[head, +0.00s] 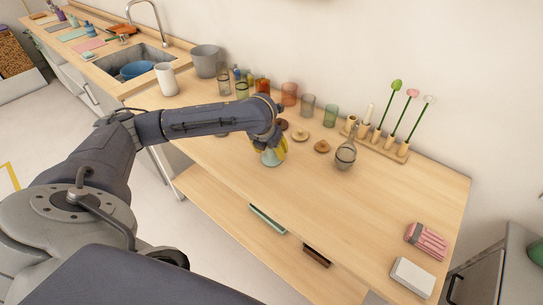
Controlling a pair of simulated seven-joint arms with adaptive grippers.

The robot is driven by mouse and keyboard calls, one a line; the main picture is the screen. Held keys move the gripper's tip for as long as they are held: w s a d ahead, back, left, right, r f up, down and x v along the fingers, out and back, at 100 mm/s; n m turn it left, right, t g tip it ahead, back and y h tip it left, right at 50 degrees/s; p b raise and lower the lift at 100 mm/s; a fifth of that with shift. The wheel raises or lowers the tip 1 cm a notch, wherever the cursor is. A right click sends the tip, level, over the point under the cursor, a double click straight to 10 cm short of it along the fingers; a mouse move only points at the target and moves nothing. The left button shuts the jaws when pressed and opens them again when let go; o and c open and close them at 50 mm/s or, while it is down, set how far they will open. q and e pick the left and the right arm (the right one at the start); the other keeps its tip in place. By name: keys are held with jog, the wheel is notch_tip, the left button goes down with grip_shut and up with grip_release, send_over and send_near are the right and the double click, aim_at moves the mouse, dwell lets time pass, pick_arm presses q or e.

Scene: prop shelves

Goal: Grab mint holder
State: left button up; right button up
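A small pale mint-green piece (271,158), which looks like the mint holder, stands on the wooden counter near its front edge. Yellowish parts show just above it, and I cannot tell what they belong to. My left gripper (270,146) comes down from above, right over the mint piece. My wrist hides most of the fingers and the top of the piece, so I cannot tell whether they touch it or are closed. My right gripper is not in view.
Brown round lids (300,134) and a rounded grey glass vessel (345,156) stand to the right. A wooden rack (383,142) with tall stems is behind. Coloured glasses (307,106) line the back. A pink striped bundle (427,240) and a white block (412,277) lie front right. The middle right counter is clear.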

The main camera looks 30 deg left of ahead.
pick_arm(q)
grip_shut()
jog(key=shift+r, duration=0.2)
dwell(0.3)
